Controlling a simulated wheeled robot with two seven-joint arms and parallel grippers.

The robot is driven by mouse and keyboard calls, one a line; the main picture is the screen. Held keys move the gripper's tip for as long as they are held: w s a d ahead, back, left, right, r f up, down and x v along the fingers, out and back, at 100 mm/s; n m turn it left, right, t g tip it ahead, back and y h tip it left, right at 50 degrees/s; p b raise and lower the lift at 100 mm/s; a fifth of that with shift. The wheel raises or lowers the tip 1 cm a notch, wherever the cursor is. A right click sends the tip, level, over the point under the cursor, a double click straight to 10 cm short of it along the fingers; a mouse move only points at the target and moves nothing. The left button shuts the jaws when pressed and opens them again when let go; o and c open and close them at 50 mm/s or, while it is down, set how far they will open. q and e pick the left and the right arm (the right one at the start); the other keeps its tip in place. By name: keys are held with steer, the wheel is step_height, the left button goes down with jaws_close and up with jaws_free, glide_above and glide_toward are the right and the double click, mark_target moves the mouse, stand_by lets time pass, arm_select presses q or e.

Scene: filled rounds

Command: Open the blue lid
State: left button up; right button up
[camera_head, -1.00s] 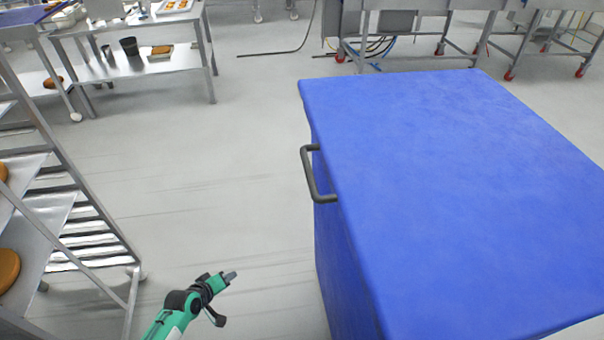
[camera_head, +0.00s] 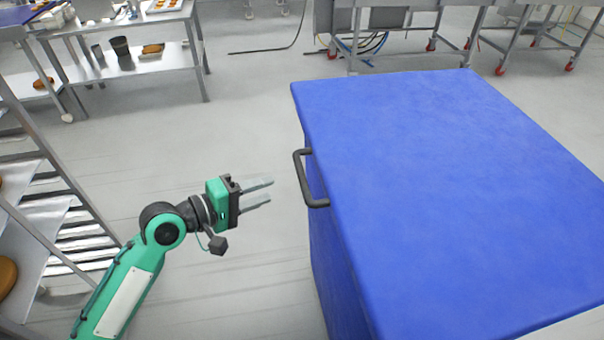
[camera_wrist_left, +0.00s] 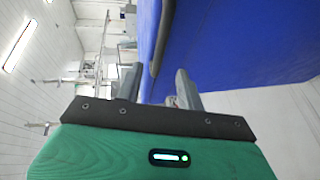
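The blue lid (camera_head: 460,180) lies flat and closed on top of a large blue box (camera_head: 330,265) at the right of the head view. A dark handle (camera_head: 309,180) sticks out from the lid's left edge. My left gripper (camera_head: 264,191) is open and empty, a short gap to the left of the handle, with its fingers pointing at it. In the left wrist view the open fingers (camera_wrist_left: 155,88) show, with the dark handle (camera_wrist_left: 160,40) beyond them against the blue box. My right gripper is not in view.
A metal rack with trays (camera_head: 45,215) stands at the left, close to my left arm. A steel table (camera_head: 130,70) is at the back left, and wheeled steel frames (camera_head: 400,45) stand behind the box. The floor between rack and box is clear.

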mark_target(302, 174)
arm_select(q)
steer(key=p+x, duration=0.2)
steer(key=x, duration=0.8)
steer(key=shift+w+d+f, duration=0.1)
steer(key=shift+w+d, duration=0.15)
steer(key=shift+d, duration=0.05)
jaws_close()
